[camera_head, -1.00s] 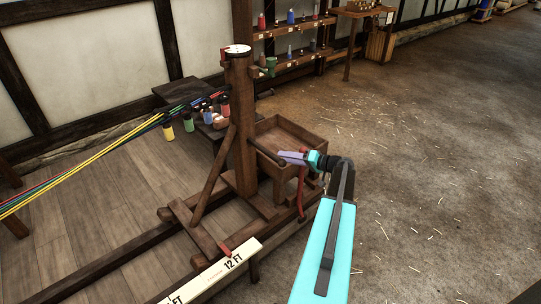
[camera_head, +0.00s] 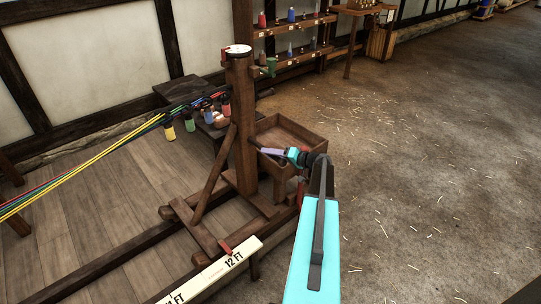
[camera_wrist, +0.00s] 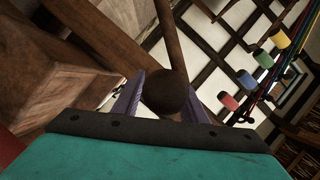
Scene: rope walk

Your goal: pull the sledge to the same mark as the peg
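The sledge (camera_head: 246,135) is a brown wooden post on a braced frame, standing across long floor rails, with coloured ropes running to it from the left. A white scale board (camera_head: 206,275) lies in front, marked 12 FT. A small red piece (camera_head: 225,248) sits at the board's upper edge by that mark; I cannot tell whether it is the peg. A dark round wooden handle (camera_wrist: 167,92) sticks out from the post. My gripper (camera_head: 272,150) is at its end. In the wrist view, its purple fingers stand apart, one on each side; no firm grip shows.
An open wooden box (camera_head: 312,139) is fixed behind the post, close to my gripper. A red lever below it is mostly hidden by my arm. Coloured bobbins (camera_head: 189,124) hang left of the post. Shelves line the wall. The floor at right (camera_head: 430,180) is clear with scattered straw.

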